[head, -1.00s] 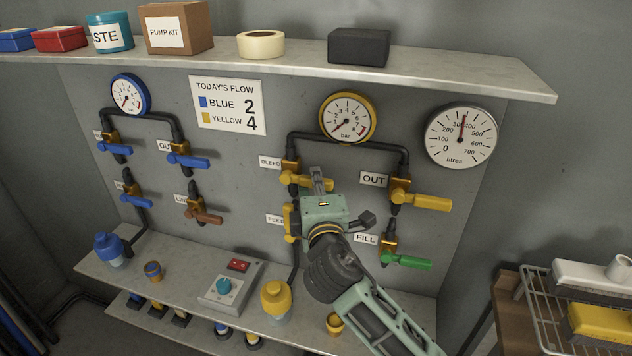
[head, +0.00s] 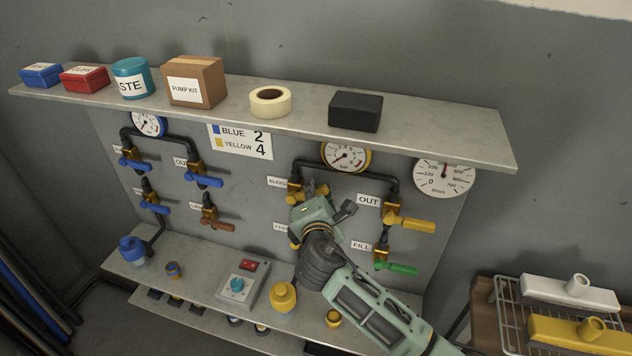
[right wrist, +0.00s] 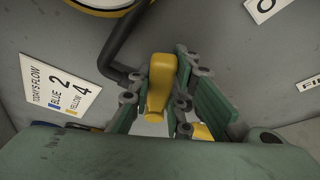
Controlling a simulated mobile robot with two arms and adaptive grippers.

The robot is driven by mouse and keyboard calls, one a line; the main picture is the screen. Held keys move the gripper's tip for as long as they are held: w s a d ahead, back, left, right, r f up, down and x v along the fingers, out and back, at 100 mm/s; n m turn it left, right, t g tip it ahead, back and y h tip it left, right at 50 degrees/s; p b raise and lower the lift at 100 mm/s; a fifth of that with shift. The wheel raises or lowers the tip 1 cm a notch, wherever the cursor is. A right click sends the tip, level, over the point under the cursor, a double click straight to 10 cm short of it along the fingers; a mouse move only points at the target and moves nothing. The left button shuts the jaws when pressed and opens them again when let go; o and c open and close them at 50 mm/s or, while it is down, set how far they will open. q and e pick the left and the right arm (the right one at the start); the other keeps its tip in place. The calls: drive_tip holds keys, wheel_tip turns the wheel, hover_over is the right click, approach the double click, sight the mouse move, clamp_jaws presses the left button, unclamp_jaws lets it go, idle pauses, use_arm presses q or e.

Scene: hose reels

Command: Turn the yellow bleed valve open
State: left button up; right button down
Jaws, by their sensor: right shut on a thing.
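The yellow bleed valve (head: 295,189) is on the wall panel beside the BLEED label, at the left foot of the black pipe loop under the yellow-rimmed gauge (head: 346,157). My right gripper (head: 316,194) is at this valve, shut on its yellow handle. In the right wrist view the handle (right wrist: 160,85) stands between the two green fingers of the gripper (right wrist: 163,95). The gripper hides part of the handle and most of the feed valve below in the head view. My left gripper is not in view.
The OUT valve (head: 410,222) with a yellow lever and the green-handled FILL valve (head: 397,267) are close on the right. A shelf (head: 220,107) juts out above. A yellow bottle (head: 283,297) and a control box (head: 242,285) stand on the ledge below.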

drive_tip(key=shift+a+r+n+p, duration=0.15)
drive_tip(key=shift+r+n+p, duration=0.15)
drive_tip(key=shift+p, duration=0.25)
drive_tip(key=shift+f, duration=0.1)
drive_tip(key=c, duration=1.6)
unclamp_jaws()
drive_tip(key=v, duration=1.2)
